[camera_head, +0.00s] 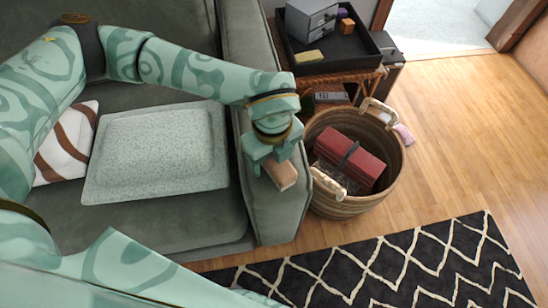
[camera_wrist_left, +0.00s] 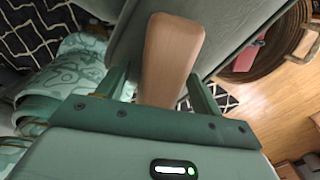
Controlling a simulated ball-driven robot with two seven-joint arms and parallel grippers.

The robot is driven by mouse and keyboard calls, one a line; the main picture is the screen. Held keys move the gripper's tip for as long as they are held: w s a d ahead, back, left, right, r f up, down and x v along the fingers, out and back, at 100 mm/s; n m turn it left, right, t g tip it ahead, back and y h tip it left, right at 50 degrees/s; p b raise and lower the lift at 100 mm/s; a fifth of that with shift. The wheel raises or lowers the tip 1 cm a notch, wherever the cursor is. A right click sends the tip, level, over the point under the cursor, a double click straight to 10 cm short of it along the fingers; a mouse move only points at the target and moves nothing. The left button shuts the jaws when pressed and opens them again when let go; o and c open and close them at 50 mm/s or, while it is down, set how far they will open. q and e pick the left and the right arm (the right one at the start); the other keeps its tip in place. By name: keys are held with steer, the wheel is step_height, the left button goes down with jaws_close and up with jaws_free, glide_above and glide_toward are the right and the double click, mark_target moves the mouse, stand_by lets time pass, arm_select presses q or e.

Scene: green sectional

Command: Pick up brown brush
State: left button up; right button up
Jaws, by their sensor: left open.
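The brown brush (camera_head: 283,175) shows as a light wooden block at the sofa's armrest, just below my left gripper (camera_head: 272,158) in the head view. In the left wrist view the brush (camera_wrist_left: 173,50) is a long rounded brown piece, running from the palm side out past the fingers. My left gripper (camera_wrist_left: 160,88) is open, with one finger on each side of the brush. A gap shows between the brush and each finger. The brush's bristles are hidden. My right gripper is not in view.
The green sofa armrest (camera_head: 262,215) lies under the gripper. A wicker basket (camera_head: 340,205) with a red box (camera_head: 350,160) stands right beside it. A side table with a black tray (camera_head: 345,58) is behind. A grey cushion (camera_head: 150,150) lies on the seat.

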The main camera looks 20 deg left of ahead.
arm_select(q)
steer(key=c, duration=1.1)
steer(key=shift+r+p, duration=0.35)
steer(key=shift+r, duration=0.15)
step_height(320, 180, up, 4)
steer(key=p, duration=0.2)
steer(key=shift+w+f+p, duration=0.1)
steer(key=shift+f+p, duration=0.15)
steer(key=shift+p, duration=0.05)
steer(key=s+d+r+p, duration=0.4)
steer(key=s+r+p, duration=0.3)
steer(key=s, duration=0.6)
steer(key=shift+s+r, duration=0.3)
steer(key=shift+r, duration=0.5)
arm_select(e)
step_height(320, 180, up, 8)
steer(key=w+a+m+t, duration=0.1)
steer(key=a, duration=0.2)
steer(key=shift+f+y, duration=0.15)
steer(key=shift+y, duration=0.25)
